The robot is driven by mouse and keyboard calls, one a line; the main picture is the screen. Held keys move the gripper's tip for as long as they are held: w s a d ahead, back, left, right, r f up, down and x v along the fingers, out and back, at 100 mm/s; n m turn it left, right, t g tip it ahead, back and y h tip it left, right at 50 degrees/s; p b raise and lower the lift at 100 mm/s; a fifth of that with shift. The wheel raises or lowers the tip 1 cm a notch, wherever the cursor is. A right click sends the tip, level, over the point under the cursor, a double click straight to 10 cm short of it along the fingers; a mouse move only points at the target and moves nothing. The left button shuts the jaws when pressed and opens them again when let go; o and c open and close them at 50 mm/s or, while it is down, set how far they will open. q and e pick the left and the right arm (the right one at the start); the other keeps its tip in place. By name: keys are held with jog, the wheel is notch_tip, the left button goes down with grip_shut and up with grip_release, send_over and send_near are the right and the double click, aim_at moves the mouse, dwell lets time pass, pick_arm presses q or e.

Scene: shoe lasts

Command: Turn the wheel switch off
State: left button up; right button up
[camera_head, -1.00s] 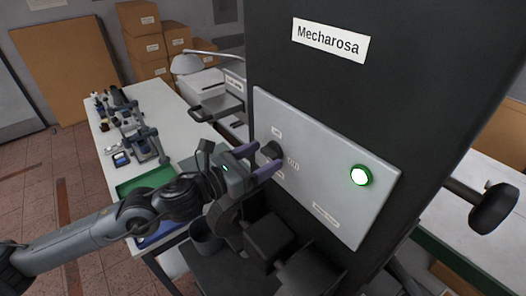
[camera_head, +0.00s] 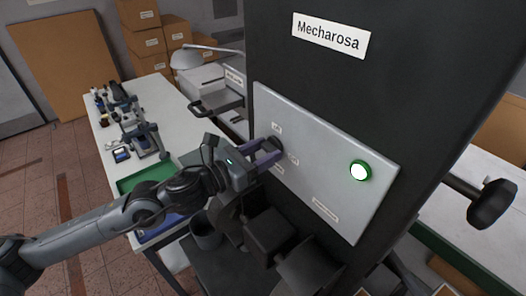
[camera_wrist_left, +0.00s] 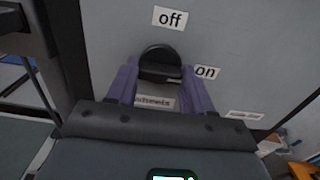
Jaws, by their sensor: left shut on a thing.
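The wheel switch (camera_head: 275,145) is a black round knob on the light grey panel of the dark machine. It also shows in the left wrist view (camera_wrist_left: 160,60), where its raised grip bar lies roughly level. An "off" label (camera_wrist_left: 170,18) is above it and an "on" label (camera_wrist_left: 206,72) is to its right. My left gripper (camera_head: 268,152) is at the knob, its purple fingers (camera_wrist_left: 160,78) on either side, shut on it. The fingers partly hide the knob in the head view. My right gripper is not in view.
A lit green-rimmed button (camera_head: 360,171) is on the panel (camera_head: 325,180), right of the switch. A white table (camera_head: 110,150) with a green tray (camera_head: 145,178) is at the left. A black-knobbed lever (camera_head: 490,205) sticks out at the right.

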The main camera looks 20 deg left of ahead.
pick_arm(q)
jog(key=n+b, duration=0.1)
jog(key=n, duration=0.2)
jog(key=shift+f+n+b, duration=0.1)
jog(key=shift+n+b, duration=0.3)
jog(key=n, duration=0.4)
jog(key=shift+n, duration=0.3)
jog(key=n, duration=0.4)
jog(key=n+p, duration=0.1)
jog(key=n, duration=0.4)
jog(key=shift+p, duration=0.35)
jog(key=shift+n, duration=0.3)
jog(key=o, duration=1)
jog(key=shift+o, duration=0.2)
